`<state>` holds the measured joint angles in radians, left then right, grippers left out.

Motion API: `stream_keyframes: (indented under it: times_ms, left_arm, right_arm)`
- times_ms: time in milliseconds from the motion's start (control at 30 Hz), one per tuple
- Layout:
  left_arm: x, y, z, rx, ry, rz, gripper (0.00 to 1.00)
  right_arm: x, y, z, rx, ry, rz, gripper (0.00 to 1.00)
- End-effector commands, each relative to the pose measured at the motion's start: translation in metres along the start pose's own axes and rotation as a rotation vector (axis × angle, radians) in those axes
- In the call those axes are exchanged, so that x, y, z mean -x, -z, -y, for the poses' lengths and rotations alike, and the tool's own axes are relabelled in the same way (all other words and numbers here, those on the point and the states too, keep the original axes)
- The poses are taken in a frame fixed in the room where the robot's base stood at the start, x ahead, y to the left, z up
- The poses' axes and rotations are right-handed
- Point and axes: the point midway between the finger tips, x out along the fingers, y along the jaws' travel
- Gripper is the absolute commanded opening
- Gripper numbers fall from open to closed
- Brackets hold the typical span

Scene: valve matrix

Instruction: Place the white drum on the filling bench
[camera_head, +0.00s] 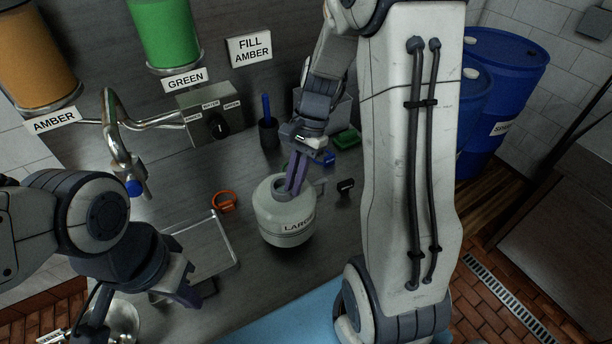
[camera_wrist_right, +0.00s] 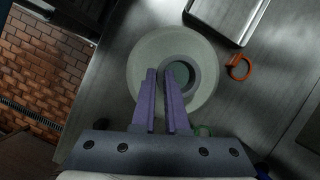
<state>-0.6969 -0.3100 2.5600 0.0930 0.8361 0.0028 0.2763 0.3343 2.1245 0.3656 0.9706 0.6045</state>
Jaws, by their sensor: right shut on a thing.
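The white drum (camera_head: 285,220), a squat rounded container labelled "LARGE", is at the middle of the grey metal filling bench (camera_head: 190,195). I cannot tell whether its base touches the bench. My right gripper (camera_head: 293,188) points down into the drum's neck and is shut on its rim. In the right wrist view, the purple fingers (camera_wrist_right: 160,75) meet the collar of the drum (camera_wrist_right: 145,55) beside its dark round opening. My left gripper (camera_head: 185,285) hangs at the lower left, apart from the drum; its finger gap is not clear.
An orange ring (camera_head: 224,201) and a shallow metal tray (camera_head: 205,245) lie left of the drum. A bent pipe with a blue-tipped nozzle (camera_head: 135,187) stands at the left. A selector box (camera_head: 213,120), a pen cup (camera_head: 268,132) and a green block (camera_head: 347,137) sit behind. Blue barrels (camera_head: 500,90) stand at right.

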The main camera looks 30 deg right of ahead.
Motion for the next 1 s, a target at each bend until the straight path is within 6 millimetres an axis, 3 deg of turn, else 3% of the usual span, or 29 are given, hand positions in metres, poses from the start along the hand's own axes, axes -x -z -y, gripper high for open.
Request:
stream_keyframes:
  times_ms: [333,767,800,833,1000]
  left_arm:
    - [0.01,0.001,-0.001,0.0,0.0,0.0,0.0]
    - [0.008,0.0,-0.001,0.0,0.0,0.0,0.0]
    - [0.008,0.0,-0.001,0.0,0.0,0.0,0.0]
    - [0.008,0.0,-0.001,0.0,0.0,0.0,0.0]
    - [0.008,0.0,-0.001,0.0,0.0,0.0,0.0]
  right_arm:
    - [-0.032,0.013,0.0,-0.001,-0.001,0.002,0.0]
    - [-0.038,0.016,0.0,0.001,0.002,0.0,0.0]
    - [-0.038,0.016,-0.001,0.001,-0.001,0.0,0.27]
    - [-0.038,0.016,-0.001,0.0,-0.001,0.0,0.38]
    - [-0.038,0.016,-0.001,0.0,-0.001,0.0,0.42]
